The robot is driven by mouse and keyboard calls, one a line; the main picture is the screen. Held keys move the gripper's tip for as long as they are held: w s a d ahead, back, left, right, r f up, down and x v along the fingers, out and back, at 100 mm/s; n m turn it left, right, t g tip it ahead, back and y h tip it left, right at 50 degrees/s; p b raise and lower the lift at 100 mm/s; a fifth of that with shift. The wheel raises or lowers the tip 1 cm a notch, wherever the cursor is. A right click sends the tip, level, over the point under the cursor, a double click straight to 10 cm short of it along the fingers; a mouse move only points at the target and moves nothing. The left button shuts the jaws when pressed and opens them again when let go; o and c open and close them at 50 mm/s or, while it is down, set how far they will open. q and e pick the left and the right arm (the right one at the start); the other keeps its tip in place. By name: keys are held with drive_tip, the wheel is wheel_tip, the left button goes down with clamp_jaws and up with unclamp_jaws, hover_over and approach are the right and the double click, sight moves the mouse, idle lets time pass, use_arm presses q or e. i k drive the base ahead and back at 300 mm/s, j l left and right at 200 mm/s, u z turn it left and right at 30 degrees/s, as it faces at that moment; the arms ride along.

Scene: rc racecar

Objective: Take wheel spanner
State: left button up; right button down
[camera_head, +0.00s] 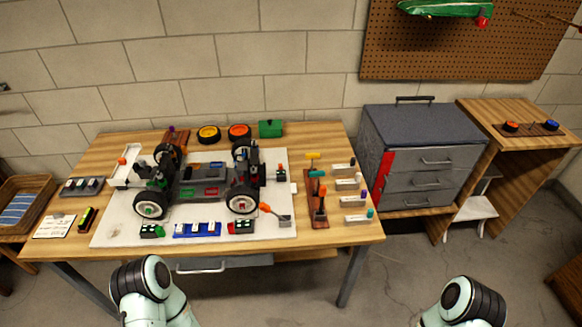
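I cannot tell for certain which small tool is the wheel spanner. A wooden tool rack (317,211) stands right of the car on the workbench. It holds upright tools: one with a yellow T-shaped top (313,156), one with a teal top (317,174) and one with an orange handle (322,191). Another tool with an orange end (265,208) lies by the car's right front wheel, against a small grey block. The RC car chassis (200,187) with black tyres sits on a white mat (115,225). My two arms show at the bottom edge; neither gripper is in view.
Small labelled holders (356,218) line the bench's right edge. Spare orange and yellow wheels (209,133) and a green box (270,128) stand at the back. A grey drawer cabinet (425,150) and a wooden shelf (540,150) stand to the right. Concrete floor is clear in front.

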sight(308, 155)
drive_tip(key=i+l+u, duration=0.2)
drive_tip(key=l+u, duration=0.2)
drive_tip(key=l, duration=0.2)
drive_tip(key=i+l+u, duration=0.2)
drive_tip(key=l, duration=0.15)
drive_tip(key=i+l+u, duration=0.1)
drive_tip(key=l, duration=0.6)
drive_tip(key=i+l, duration=0.1)
drive_tip(key=l, duration=0.6)
drive_tip(key=i+l+u, duration=0.15)
drive_tip(key=l, duration=0.55)
drive_tip(key=k, duration=0.05)
